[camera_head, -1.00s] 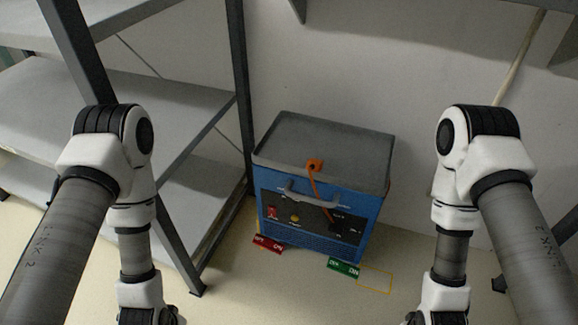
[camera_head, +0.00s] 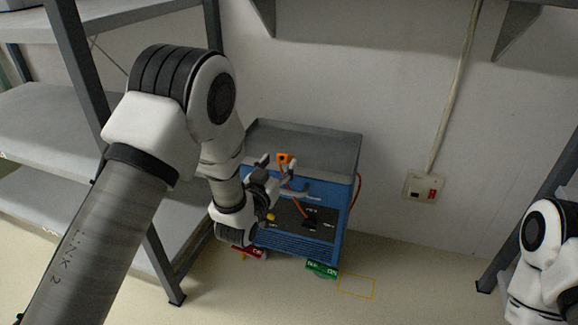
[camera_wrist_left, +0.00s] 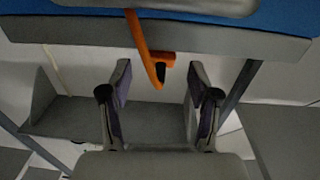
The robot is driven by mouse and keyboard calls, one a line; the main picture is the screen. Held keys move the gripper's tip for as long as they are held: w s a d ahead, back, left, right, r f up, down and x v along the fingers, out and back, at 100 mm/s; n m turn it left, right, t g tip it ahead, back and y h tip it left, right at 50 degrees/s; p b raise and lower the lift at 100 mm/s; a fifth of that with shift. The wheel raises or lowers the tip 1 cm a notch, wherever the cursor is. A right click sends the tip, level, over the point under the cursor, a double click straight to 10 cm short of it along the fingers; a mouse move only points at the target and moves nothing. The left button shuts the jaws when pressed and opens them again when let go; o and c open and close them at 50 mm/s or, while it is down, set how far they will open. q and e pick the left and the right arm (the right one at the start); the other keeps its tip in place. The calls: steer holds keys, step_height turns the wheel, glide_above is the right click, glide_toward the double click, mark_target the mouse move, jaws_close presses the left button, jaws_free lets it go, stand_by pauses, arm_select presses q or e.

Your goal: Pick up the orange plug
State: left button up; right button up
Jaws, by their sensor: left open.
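The orange plug (camera_head: 283,158) rests at the front edge of the grey top of a blue cart, with its orange cable hanging down the cart's front. In the left wrist view the plug (camera_wrist_left: 158,66) shows just ahead of and between the fingers, not touching them. My left gripper (camera_head: 277,165) is open and empty, close in front of the plug; its spread fingers also show in the left wrist view (camera_wrist_left: 158,85). My right arm is at the right edge in the head view, and its gripper is out of view.
The blue cart (camera_head: 330,240) has a handle, a yellow button and a dark panel on its front. Red and green tags (camera_head: 321,269) lie at its foot. Grey shelving (camera_head: 50,125) stands at left. A wall socket (camera_head: 424,187) with a red switch is at right. The right floor is clear.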

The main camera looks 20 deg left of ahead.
mark_target(282, 161)
arm_select(q)
steer(key=w, duration=0.1)
steer(key=w+b, duration=0.1)
steer(key=w, duration=0.1)
steer(key=shift+w+d+f, duration=0.1)
steer(key=shift+f, duration=0.15)
steer(key=shift+w+r, duration=0.1)
steer(key=shift+w, duration=0.25)
steer(key=shift+r, duration=0.1)
arm_select(e)
steer(key=shift+w+f, duration=0.2)
steer(key=shift+f, duration=0.95)
arm_select(q)
jaws_close()
steer(key=shift+r, duration=0.1)
arm_select(e)
steer(key=shift+r, duration=0.1)
